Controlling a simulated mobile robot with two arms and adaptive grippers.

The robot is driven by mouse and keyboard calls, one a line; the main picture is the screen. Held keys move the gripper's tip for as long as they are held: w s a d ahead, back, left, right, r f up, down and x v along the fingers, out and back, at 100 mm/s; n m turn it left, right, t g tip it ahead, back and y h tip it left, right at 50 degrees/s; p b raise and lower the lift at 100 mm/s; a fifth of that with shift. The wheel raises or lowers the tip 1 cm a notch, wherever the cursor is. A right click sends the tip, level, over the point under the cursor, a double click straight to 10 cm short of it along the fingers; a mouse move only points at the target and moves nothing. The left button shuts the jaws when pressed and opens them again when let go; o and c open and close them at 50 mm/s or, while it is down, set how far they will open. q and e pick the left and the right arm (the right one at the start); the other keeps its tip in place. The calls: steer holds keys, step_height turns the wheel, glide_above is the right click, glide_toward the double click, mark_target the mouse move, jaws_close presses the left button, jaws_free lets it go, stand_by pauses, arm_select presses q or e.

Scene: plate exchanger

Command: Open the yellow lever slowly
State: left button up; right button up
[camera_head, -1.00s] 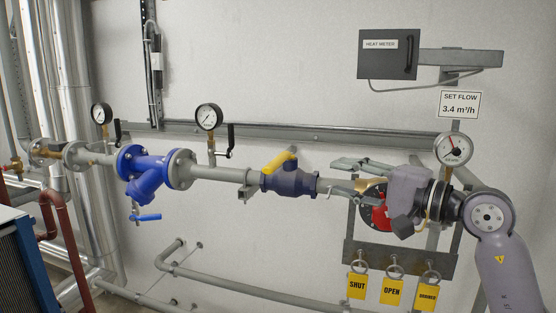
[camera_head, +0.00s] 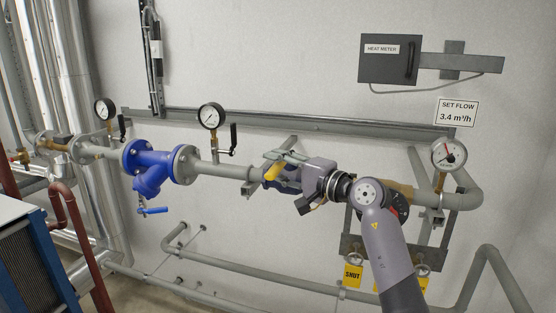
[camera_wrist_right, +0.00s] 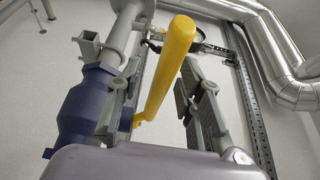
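The yellow lever (camera_head: 273,166) sits on the dark blue valve (camera_head: 268,186) in the grey pipe, tilted as seen in the head view. My right gripper (camera_head: 277,168) is at the lever with its fingers spread. In the right wrist view the lever (camera_wrist_right: 168,72) stands between the two open fingers of the gripper (camera_wrist_right: 163,85), with a visible gap to the right finger. My gripper and wrist hide part of the valve. My left gripper is not in view.
A blue strainer (camera_head: 155,165) and a black gauge (camera_head: 211,117) are to the left. A white flow gauge (camera_head: 448,155) is to the right, below the SET FLOW sign (camera_head: 457,112). Yellow tags, including SHUT (camera_head: 353,276), hang below, partly behind my arm. A pipe (camera_head: 250,282) runs lower along the wall.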

steer(key=shift+c, duration=0.4)
jaws_close()
steer(key=shift+f, duration=0.1)
stand_by(0.5)
